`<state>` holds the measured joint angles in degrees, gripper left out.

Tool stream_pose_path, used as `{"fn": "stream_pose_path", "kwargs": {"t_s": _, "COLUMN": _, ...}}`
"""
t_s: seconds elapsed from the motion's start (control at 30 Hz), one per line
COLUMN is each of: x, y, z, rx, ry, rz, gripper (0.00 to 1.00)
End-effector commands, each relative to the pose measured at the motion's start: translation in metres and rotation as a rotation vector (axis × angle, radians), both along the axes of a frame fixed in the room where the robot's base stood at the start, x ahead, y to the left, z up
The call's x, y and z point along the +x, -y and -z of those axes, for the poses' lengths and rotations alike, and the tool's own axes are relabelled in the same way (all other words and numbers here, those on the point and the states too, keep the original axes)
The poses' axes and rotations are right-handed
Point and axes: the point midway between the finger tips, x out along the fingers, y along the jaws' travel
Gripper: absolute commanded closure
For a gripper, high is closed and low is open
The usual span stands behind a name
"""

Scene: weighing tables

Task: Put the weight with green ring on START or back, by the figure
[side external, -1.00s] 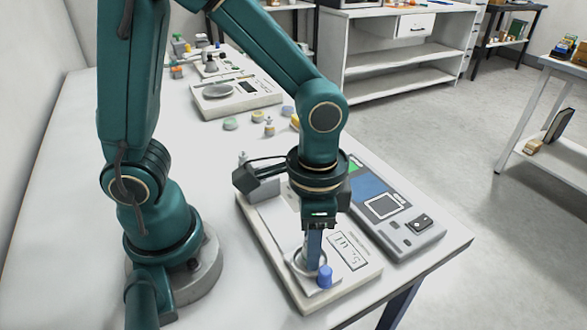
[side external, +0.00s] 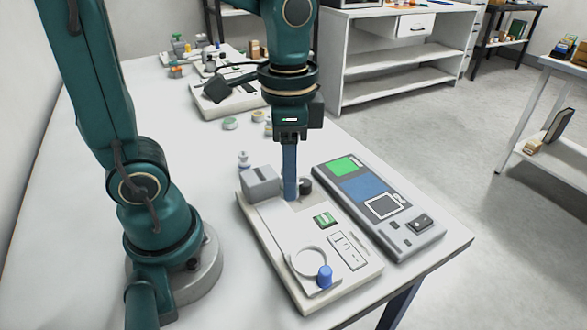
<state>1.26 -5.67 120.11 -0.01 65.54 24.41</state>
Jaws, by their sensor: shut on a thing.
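My gripper (side external: 290,194) points straight down at the back part of the white weighing device (side external: 290,232), beside its grey block (side external: 261,182). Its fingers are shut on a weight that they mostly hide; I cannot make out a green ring. A small dark round piece (side external: 306,186) shows just right of the fingertips; I cannot tell if it is the held weight. The round white ring (side external: 308,262) at the device's front looks empty. A small green display (side external: 325,219) is lit on the device; its figure is too small to read. I cannot read any START mark.
A blue knob (side external: 325,277) stands at the device's front. A grey panel unit (side external: 380,208) with green and blue fields lies to the right. A small pale weight (side external: 243,159) stands behind the grey block. More small round pieces (side external: 230,123) and another scale (side external: 212,105) are farther back.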

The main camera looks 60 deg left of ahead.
Motion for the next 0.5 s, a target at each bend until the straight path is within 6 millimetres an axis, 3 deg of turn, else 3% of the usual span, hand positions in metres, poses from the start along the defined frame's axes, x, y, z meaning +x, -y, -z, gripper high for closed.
{"fn": "stream_pose_path", "kwargs": {"t_s": 0.2, "x": 0.001, "y": -0.031, "z": -0.019, "rx": 0.001, "ry": 0.004, "rz": -0.007, "gripper": 1.0}}
{"fn": "stream_pose_path", "kwargs": {"t_s": 0.5, "x": 0.001, "y": -0.048, "z": -0.032, "rx": 0.0, "ry": 0.002, "rz": 0.037, "gripper": 1.0}}
